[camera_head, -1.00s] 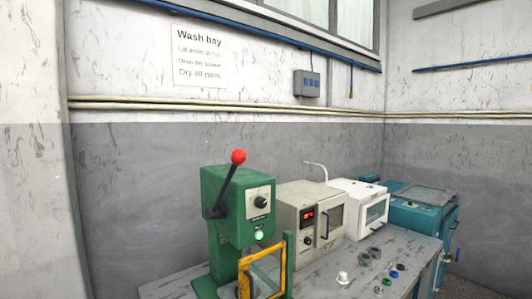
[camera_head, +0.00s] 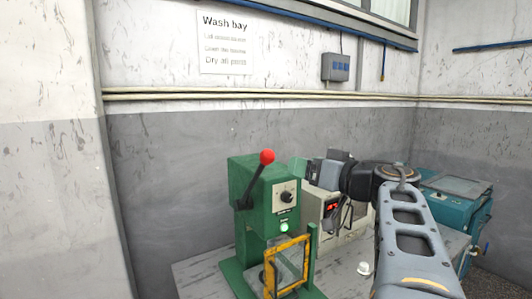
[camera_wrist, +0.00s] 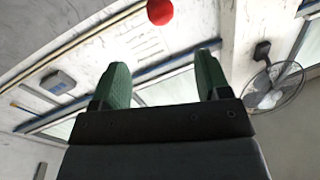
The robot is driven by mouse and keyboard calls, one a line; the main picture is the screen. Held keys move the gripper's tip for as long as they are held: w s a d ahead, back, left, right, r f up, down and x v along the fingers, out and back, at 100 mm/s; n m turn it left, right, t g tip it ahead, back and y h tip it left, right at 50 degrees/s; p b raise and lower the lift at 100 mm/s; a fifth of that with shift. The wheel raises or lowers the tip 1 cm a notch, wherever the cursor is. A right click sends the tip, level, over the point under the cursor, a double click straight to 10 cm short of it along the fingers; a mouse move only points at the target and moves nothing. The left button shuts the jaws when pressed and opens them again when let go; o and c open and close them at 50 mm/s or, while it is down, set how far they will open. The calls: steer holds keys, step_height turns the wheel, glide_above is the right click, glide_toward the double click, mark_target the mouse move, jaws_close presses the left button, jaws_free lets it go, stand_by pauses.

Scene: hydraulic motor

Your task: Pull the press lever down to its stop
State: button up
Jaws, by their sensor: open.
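The green press (camera_head: 255,215) stands on the bench. Its dark lever (camera_head: 246,190) slants up and right to a red ball knob (camera_head: 267,156) at the top. My gripper (camera_head: 298,168) is just right of the knob in the head view, apart from it. In the wrist view my gripper (camera_wrist: 160,75) has its two green fingers spread with nothing between them. The red knob (camera_wrist: 160,12) shows beyond the fingertips, at the top edge and roughly centred between them. The lever's shaft is not seen in the wrist view.
A yellow-framed guard (camera_head: 287,266) is on the press's front. A beige instrument box (camera_head: 322,207) behind my arm is partly hidden. A teal machine (camera_head: 455,205) stands at the right. The wall is close behind the bench (camera_head: 205,275). A fan (camera_wrist: 270,90) shows in the wrist view.

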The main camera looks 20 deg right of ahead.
mark_target(273, 157)
steer(key=p+x, duration=0.1)
steer(key=x, duration=1.2)
steer(key=shift+w+a+f+p, duration=0.15)
steer(key=shift+p, duration=0.25)
steer(key=shift+c, duration=0.5)
